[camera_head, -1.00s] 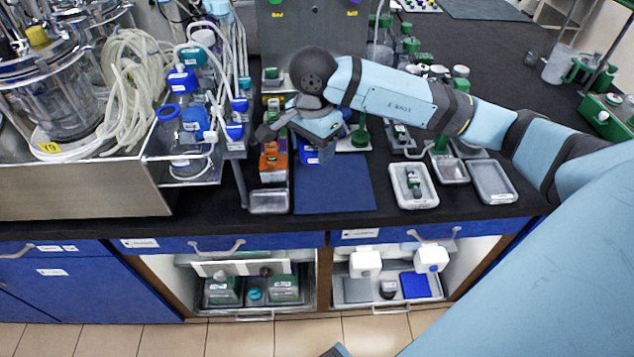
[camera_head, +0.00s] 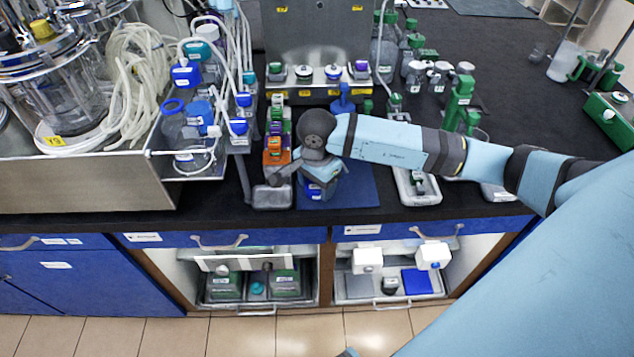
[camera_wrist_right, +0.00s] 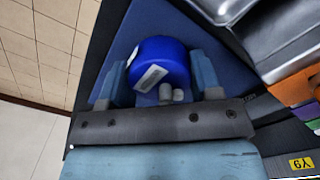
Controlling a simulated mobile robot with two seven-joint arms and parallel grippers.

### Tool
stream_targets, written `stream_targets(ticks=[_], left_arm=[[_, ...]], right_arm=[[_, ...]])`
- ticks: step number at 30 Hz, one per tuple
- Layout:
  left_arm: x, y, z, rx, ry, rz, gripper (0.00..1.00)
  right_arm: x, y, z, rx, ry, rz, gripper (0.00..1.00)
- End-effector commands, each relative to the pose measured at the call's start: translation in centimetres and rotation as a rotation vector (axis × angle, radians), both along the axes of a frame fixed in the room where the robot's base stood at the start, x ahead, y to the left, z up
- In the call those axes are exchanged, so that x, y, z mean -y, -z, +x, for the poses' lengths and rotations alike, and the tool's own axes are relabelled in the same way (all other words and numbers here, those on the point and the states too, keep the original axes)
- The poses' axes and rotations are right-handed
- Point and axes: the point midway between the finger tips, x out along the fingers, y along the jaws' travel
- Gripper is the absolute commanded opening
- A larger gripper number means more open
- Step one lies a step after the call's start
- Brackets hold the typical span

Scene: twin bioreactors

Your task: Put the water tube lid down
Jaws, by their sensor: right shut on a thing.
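My right gripper (camera_head: 318,196) is low over the blue mat (camera_head: 361,190) at the bench's front. In the right wrist view its two fingers (camera_wrist_right: 162,72) are on either side of a round blue lid (camera_wrist_right: 158,57) with a white label and short grey ports, and it is shut on this lid. The blue mat (camera_wrist_right: 222,58) lies behind the lid there; I cannot tell whether the lid touches it. In the head view the gripper and wrist largely hide the lid. My left gripper does not show.
A small metal tray (camera_head: 272,197) sits just left of the mat, with an orange block (camera_head: 276,157) behind it. A tray (camera_head: 419,199) with a green-labelled item stands to the right. Blue-capped bottles (camera_head: 186,75) and tubing crowd the left. The bench edge is close in front.

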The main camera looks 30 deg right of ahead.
Motion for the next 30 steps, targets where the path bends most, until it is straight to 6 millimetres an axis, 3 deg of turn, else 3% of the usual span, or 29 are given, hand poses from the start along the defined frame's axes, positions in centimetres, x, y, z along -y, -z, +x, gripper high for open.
stream_targets(ticks=[5,6,9,21,30], left_arm=[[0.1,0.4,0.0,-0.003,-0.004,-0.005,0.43],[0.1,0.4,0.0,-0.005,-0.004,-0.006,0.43],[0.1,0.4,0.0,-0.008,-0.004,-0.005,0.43],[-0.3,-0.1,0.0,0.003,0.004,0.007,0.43],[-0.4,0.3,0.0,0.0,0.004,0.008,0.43]], right_arm=[[0.0,0.4,0.0,0.0,0.0,0.0,0.36],[0.0,0.4,0.0,0.0,0.0,0.0,0.6],[0.0,0.3,0.0,0.0,0.0,0.0,0.83],[0.0,-0.5,0.0,0.001,0.0,0.0,0.84],[0.0,-6.6,0.1,0.004,-0.001,0.0,0.84]])
